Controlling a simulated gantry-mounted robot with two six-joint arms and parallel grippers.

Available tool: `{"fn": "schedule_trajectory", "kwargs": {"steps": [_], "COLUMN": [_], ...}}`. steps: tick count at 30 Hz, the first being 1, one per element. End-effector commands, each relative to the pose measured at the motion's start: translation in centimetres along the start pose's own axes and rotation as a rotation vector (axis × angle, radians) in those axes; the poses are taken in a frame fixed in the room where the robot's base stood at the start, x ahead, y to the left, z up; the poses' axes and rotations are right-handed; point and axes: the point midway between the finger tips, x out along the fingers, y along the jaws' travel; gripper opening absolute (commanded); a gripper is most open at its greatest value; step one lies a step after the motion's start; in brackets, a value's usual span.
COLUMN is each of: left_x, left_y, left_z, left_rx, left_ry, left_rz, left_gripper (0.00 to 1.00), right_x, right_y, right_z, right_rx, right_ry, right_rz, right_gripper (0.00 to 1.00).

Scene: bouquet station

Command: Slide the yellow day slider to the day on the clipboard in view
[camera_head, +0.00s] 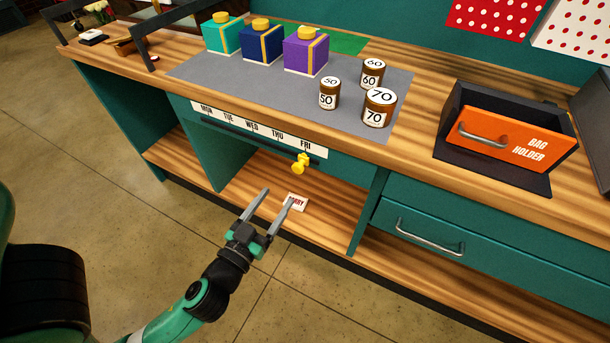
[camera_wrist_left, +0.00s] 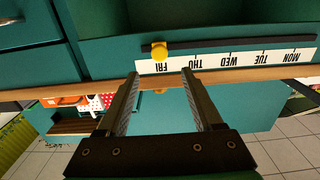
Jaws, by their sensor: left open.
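The yellow day slider (camera_head: 301,163) is a round knob at the FRI end of its dark slot, under the white day strip (camera_head: 258,130) marked MON to FRI. In the left wrist view the slider (camera_wrist_left: 159,50) shows beside FRI, with the strip (camera_wrist_left: 225,60) upside down. My left gripper (camera_head: 277,198) is open and empty, below the slider and apart from it in the head view. In the left wrist view the slider lies beyond the gap between the fingertips (camera_wrist_left: 160,74). I make out no clipboard with a day. My right gripper is not in view.
A small white card (camera_head: 298,201), partly hidden by a finger, lies on the lower shelf (camera_head: 325,220). Several gift boxes and brown jars stand on the grey mat (camera_head: 230,79) above. An orange bag holder (camera_head: 515,139) is at right. The front of the slot looks clear.

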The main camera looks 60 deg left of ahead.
Motion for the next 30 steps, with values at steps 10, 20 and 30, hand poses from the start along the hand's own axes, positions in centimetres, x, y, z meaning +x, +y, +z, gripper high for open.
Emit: {"fn": "schedule_trajectory", "kwargs": {"steps": [10,20,30], "left_x": [4.2,10.7,11.7], "left_y": [0.0,0.1,0.1], "left_z": [-0.6,-0.3,-0.2], "left_rx": [-0.003,-0.003,-0.002], "left_ry": [0.003,0.002,0.001], "left_rz": [-0.004,0.000,0.002], "left_gripper": [0.67,0.67,0.67], "right_x": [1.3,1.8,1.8], "right_y": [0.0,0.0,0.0], "right_z": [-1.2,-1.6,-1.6], "right_rx": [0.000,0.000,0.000], "right_ry": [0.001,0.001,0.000], "right_rz": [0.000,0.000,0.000], "right_gripper": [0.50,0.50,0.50]}}
